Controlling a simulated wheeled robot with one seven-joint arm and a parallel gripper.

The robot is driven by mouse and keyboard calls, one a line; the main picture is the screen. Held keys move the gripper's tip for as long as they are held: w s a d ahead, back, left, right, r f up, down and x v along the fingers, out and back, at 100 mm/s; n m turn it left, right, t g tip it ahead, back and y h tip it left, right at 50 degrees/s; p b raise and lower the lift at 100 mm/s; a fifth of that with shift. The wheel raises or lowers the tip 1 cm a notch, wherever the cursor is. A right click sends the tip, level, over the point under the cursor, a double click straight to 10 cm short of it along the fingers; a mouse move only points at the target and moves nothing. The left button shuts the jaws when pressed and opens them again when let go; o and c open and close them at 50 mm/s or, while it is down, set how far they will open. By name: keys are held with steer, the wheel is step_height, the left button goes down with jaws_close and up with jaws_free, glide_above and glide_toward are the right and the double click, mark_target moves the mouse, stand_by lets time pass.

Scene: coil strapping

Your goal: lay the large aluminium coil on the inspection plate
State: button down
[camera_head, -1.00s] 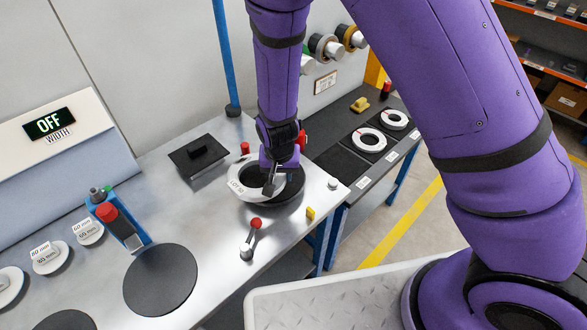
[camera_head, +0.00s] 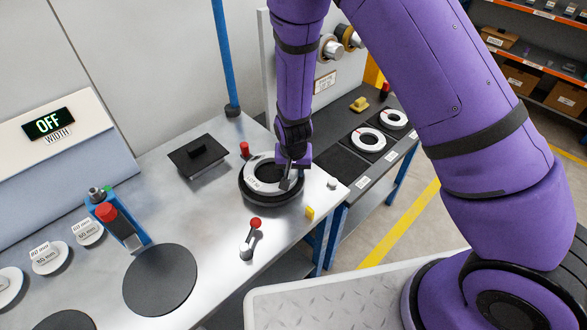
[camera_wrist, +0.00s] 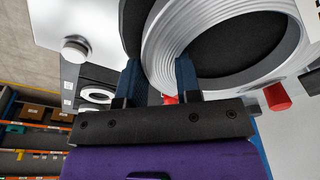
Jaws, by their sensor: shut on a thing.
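The large aluminium coil (camera_head: 252,178) is a pale silver ring. In the head view it sits over a round black plate (camera_head: 262,201) on the steel bench and looks about level. I cannot tell whether it rests fully on the plate. My gripper (camera_head: 290,178) is at the ring's right side, pointing down. In the wrist view my gripper (camera_wrist: 159,78) has its blue fingers on either side of the wall of the coil (camera_wrist: 158,45), shut on it. Dark surface shows through the coil's hole. The gripper covers part of the ring's right side.
Another black disc (camera_head: 160,280) lies at the front left. A dark side table (camera_head: 345,165) holds two smaller rings.

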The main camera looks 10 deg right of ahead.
steer(key=c, duration=0.8)
jaws_free()
steer(key=shift+f, duration=0.1)
step_height(320, 180, up, 12)
steer(key=s, duration=0.2)
steer(key=s+d+r+y, duration=0.1)
steer(key=s+d+r, duration=0.1)
steer(key=d+r, duration=0.35)
steer(key=s+d+r+n+t, duration=0.1)
steer(key=s+d+r, duration=0.1)
steer(key=r, duration=0.7)
steer(key=s+d+r+y, duration=0.1)
steer(key=s+d+r, duration=0.1)
steer(key=d+r, duration=0.35)
steer(key=s+d+r, duration=0.2)
steer(key=s+r, duration=0.2)
steer(key=s, duration=0.1)
steer(key=s+d+r+t+h, duration=0.1)
steer(key=s+d+r, duration=0.2)
steer(key=s, duration=0.3)
steer(key=s+d+r+n+t, duration=0.1)
steer(key=s+d+r, duration=0.1)
steer(key=s+r, duration=0.3)
steer(key=shift+s+d+h, duration=0.25)
steer(key=shift+s+h, duration=0.05)
steer(key=shift+s, duration=0.3)
steer(key=shift+r, duration=0.1)
